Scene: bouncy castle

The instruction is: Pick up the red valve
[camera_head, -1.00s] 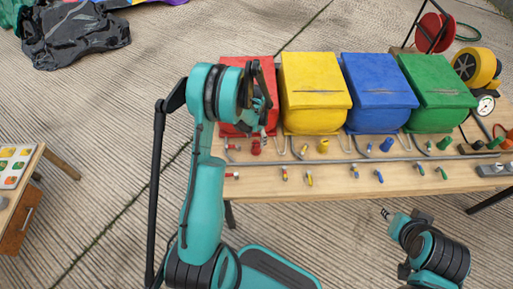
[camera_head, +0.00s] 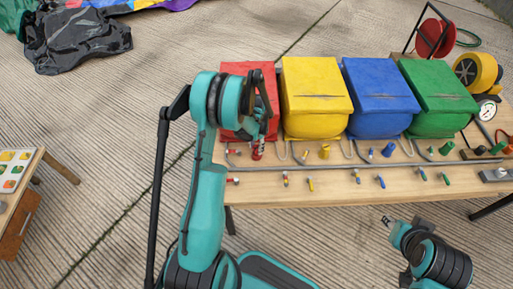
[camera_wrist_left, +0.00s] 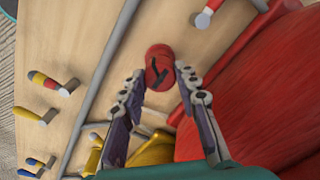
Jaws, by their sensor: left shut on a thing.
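The red valve (camera_head: 257,152) is a small red cap on the wooden table in front of the red box. In the left wrist view the red valve (camera_wrist_left: 159,67) shows its round top with a dark mark, between the fingertips. My left gripper (camera_head: 257,140) points down over it, and its fingers are shut on it. The left wrist view shows the left gripper (camera_wrist_left: 160,75) with one finger on each side of the valve. My right gripper (camera_head: 387,220) hangs in front of the table, away from the valve; its fingers are too small to read.
Red (camera_head: 236,105), yellow (camera_head: 317,95), blue (camera_head: 381,95) and green (camera_head: 440,92) boxes stand in a row behind the valve. A grey pipe (camera_head: 300,167) runs along the table (camera_head: 330,195), with several small coloured valves and levers. Concrete floor is free in front.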

